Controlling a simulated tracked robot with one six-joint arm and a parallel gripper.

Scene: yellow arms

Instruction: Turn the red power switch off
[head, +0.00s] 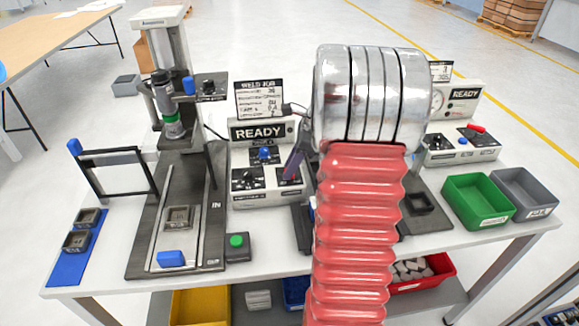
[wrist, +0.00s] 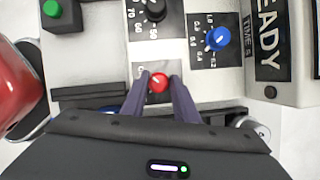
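A small round red knob (wrist: 159,83) with a pale mark shows in the wrist view on the white control box. My gripper (wrist: 159,80) is open, with one dark finger on each side of the knob. A small gap shows between the knob and each finger; I cannot tell how deep the tips reach. In the head view, my gripper (head: 290,170) is over the right part of the control box (head: 262,198), under the READY display (head: 262,131). The knob is mostly hidden there by the finger.
A blue knob (wrist: 217,38), a black dial (wrist: 153,8) and a green button (wrist: 54,8) are near the gripper. A second box with a red lever (head: 475,128) stands right. My red arm hides the table's middle.

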